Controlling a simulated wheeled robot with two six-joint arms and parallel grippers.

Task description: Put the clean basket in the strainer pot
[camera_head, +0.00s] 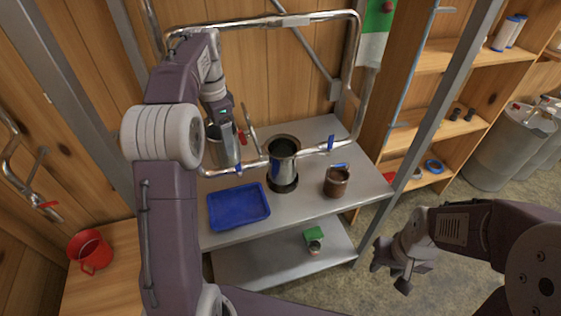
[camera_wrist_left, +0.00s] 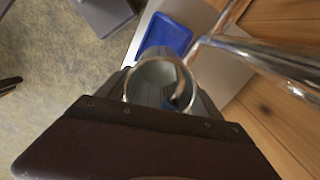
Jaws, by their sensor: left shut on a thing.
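My left gripper (camera_head: 221,118) is shut on a shiny metal basket (camera_head: 222,148) and holds it upright above the back of the steel table, left of the strainer pot. In the left wrist view the open mouth of the basket (camera_wrist_left: 157,82) shows between my fingers. The strainer pot (camera_head: 284,164) is a steel cylinder with an open top and dark inside, standing on a dark base between the pipe's two blue-handled valves. My right gripper (camera_head: 391,266) is empty, its fingers apart, at the lower right, away from the table.
A blue tray (camera_head: 238,207) lies at the table's front left; it also shows in the left wrist view (camera_wrist_left: 166,36). A brown, stained container (camera_head: 337,182) stands right of the pot. Steel pipes (camera_head: 356,75) frame the back. A red jug (camera_head: 90,250) stands far left.

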